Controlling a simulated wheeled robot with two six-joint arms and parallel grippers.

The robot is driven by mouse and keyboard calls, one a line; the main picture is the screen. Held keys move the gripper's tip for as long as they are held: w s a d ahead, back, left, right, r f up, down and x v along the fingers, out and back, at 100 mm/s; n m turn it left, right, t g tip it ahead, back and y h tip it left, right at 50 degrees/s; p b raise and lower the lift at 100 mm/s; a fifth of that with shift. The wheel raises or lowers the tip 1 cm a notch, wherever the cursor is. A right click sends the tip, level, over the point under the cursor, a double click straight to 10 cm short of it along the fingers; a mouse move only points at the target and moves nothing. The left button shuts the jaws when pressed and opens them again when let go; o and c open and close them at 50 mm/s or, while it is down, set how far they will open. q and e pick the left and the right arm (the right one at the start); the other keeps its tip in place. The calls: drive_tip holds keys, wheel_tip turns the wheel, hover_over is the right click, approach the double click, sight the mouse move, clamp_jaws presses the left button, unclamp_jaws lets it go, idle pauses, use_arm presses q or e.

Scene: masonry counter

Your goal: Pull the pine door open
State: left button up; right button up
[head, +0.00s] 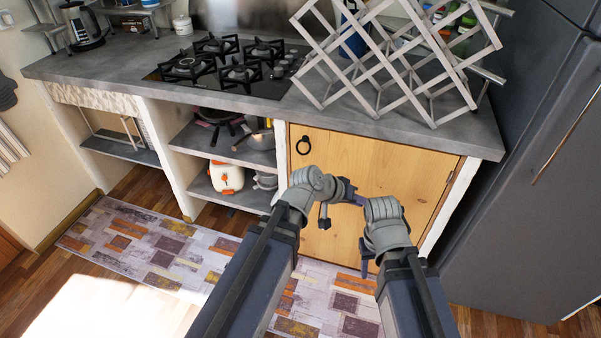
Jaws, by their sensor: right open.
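The pine door (385,163) is the light wooden front of the cabinet at the right end of the counter. It looks closed in its white frame. Its handle is a black ring (304,145) near the door's upper left corner. My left gripper (343,209) is in front of the door, below and right of the ring and apart from it in the picture. Its fingers look spread, with nothing between them. My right gripper (365,257) is lower, in front of the door's lower part. It is open and partly hidden by its own wrist.
A grey counter (240,107) carries a black gas hob (228,65) and a white lattice rack (390,70) above the door. Open shelves (207,188) lie left of the door. A dark fridge (515,190) stands close on the right. A patterned rug (150,240) covers the floor.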

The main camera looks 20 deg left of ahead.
use_arm(q)
drive_tip(key=w+a+f+n+t+b, duration=0.3)
drive_tip(key=w+a+n+t+b, duration=0.2)
drive_tip(key=w+a+t+b, duration=0.3)
drive_tip(key=n+t+y+b, duration=0.4)
drive_tip(key=n+y+b, duration=0.2)
drive_tip(key=n+b, duration=0.25)
approach(300, 153)
drive_tip(key=w, duration=0.3)
drive_tip(key=shift+w+d+f+b, duration=0.1)
drive_tip(key=shift+w+d+b, duration=0.1)
drive_tip(key=shift+w, duration=1.65)
drive_tip(key=shift+w+d+b, duration=0.15)
drive_tip(key=shift+w+b, duration=0.05)
drive_tip(key=shift+w, duration=1.7)
use_arm(e)
wheel_tip(300, 153, down, 20)
use_arm(q)
clamp_jaws()
drive_tip(key=shift+s, duration=0.1)
